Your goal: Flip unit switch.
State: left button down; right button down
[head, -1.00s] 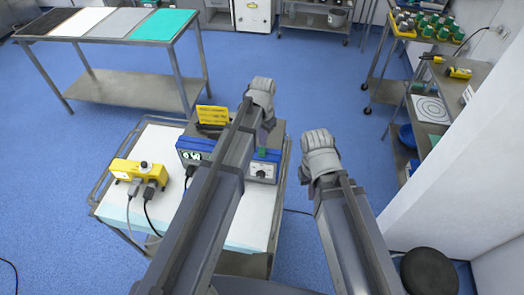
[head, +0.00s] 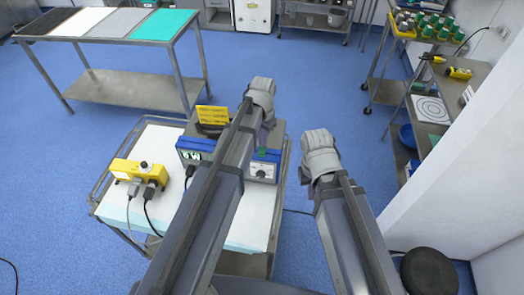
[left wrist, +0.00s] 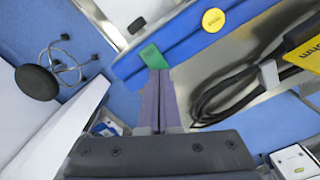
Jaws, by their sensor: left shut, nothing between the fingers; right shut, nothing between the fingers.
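The unit, a grey box with a blue front frame (head: 200,145), stands on the cart. Its front has a lit display (head: 191,155) and a white panel with a dial (head: 262,171). In the left wrist view, the green switch (left wrist: 153,56) is right at the tips of my left gripper (left wrist: 160,72). Its fingers are shut together and hold nothing; I cannot tell whether they touch the switch. In the head view my arms hide both grippers.
A yellow box (head: 138,172) with plugged-in cables is on the cart's left. A steel table (head: 130,85) stands behind. Shelves line the right; a black stool (head: 429,270) is at the lower right.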

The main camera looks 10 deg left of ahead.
aim_at(263, 149)
pick_arm(q)
jog(key=shift+f+b, duration=0.9)
dwell(0.4)
jog(key=shift+r, duration=0.15)
notch_tip(263, 149, up, 7)
jog(key=p, duration=0.7)
dwell(0.4)
jog(key=shift+s+d+f, duration=0.1)
jog(key=shift+s+f, duration=0.1)
jog(key=shift+s, duration=0.05)
jog(key=s+d+f+n+b, duration=0.1)
jog(key=s+d+f+b, duration=0.1)
jog(key=s, duration=0.6)
jog(key=s+d+f+n+y+b, duration=0.1)
jog(key=s+d, duration=0.3)
jog(key=s, duration=0.5)
jog(key=shift+s+f+b, duration=0.2)
jog(key=shift+f+b, duration=0.35)
jog(key=shift+b, duration=0.1)
